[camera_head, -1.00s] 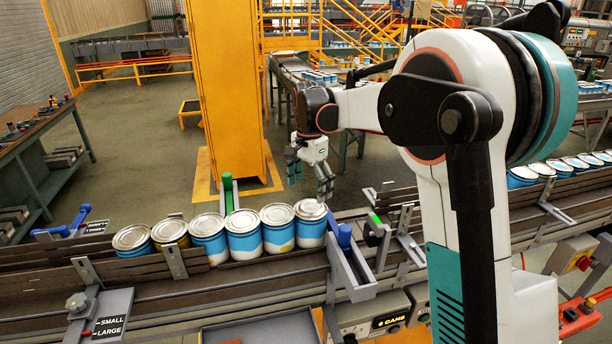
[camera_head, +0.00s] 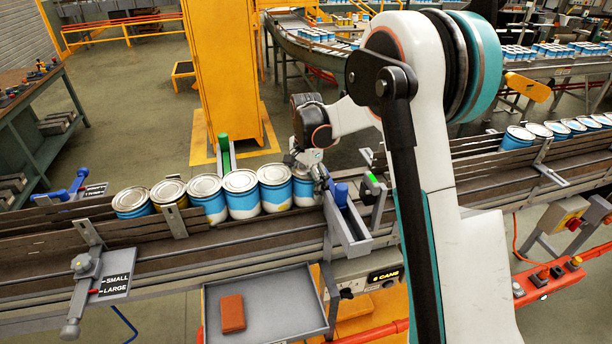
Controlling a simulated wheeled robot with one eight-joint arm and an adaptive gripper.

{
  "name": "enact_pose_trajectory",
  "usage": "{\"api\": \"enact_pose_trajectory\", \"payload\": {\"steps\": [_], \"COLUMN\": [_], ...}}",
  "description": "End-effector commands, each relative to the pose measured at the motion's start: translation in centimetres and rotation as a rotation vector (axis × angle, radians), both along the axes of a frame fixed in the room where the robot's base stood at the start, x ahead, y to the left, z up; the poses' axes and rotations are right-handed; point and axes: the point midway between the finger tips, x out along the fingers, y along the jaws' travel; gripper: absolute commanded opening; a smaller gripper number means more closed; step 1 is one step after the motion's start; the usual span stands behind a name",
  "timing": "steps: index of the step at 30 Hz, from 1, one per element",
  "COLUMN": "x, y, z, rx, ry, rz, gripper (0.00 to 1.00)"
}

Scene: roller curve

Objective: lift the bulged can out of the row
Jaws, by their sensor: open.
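The gripper hides most of that lid. Which can is bulged I cannot tell at this size.
A blue-capped stop (camera_head: 341,194) stands just right of the row, and a green-ended bar (camera_head: 224,150) rises behind it. Guide rails line the conveyor. A grey tray (camera_head: 270,322) with a red-brown block (camera_head: 232,314) sits in front. More cans (camera_head: 517,138) stand farther right.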

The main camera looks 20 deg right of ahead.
Motion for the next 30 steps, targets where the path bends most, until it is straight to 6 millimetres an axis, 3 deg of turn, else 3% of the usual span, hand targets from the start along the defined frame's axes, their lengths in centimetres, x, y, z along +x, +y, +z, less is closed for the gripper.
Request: {"api": "enact_pose_trajectory", "payload": {"steps": [8, 13, 30], "x": [0.0, 0.0, 0.0], "y": [0.0, 0.0, 0.0], "z": [-0.1, -0.1, 0.9], "rx": [0.0, 0.0, 0.0], "ry": [0.0, 0.0, 0.0], "rz": [0.0, 0.0, 0.0], "gripper": [0.85, 0.49, 0.49]}}
